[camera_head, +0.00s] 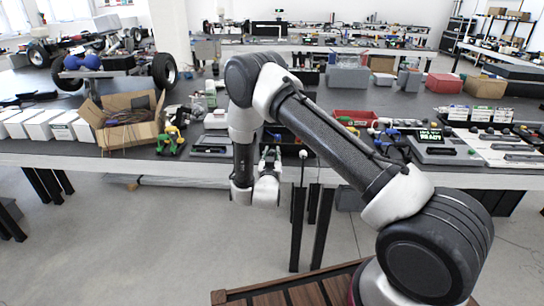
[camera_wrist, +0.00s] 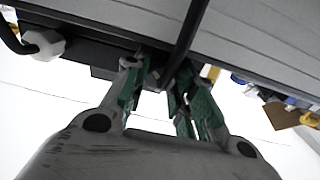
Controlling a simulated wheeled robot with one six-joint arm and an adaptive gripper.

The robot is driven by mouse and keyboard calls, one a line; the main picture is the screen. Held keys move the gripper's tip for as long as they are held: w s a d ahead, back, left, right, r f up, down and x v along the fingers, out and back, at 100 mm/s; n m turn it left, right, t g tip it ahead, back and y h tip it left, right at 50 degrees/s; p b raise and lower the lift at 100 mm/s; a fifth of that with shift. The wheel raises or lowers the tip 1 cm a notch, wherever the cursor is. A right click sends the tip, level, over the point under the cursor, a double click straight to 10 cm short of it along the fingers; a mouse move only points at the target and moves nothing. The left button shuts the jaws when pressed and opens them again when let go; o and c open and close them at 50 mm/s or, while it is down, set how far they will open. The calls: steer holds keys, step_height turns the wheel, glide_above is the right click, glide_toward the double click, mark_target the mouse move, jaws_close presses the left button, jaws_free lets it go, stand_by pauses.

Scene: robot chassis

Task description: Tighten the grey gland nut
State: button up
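In the wrist view, my gripper (camera_wrist: 162,75) reaches up to the underside of a dark box edge. Its two green-padded fingers lean towards each other, with a narrow gap between the tips. A black cable (camera_wrist: 187,35) runs down in front of the box and ends between the fingertips. A small grey part, perhaps the grey gland nut (camera_wrist: 154,78), shows in the gap. I cannot tell whether the fingers touch it. A whitish faceted nut (camera_wrist: 46,44) with a black cable is at the left, apart from the fingers. In the head view, my gripper (camera_head: 269,158) is at the table's front edge.
The long table (camera_head: 80,156) carries a cardboard box (camera_head: 128,137), a red bin (camera_head: 354,118) and a grey device (camera_head: 443,150). A whitish knob-like part (camera_head: 303,155) shows just right of my gripper. The floor in front of the table is clear.

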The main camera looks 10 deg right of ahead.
steer(key=c, duration=0.3)
steer(key=shift+m, duration=0.9)
steer(key=shift+c, duration=0.2)
steer(key=o, duration=1)
steer(key=shift+o, duration=0.2)
steer(key=v, duration=1.2)
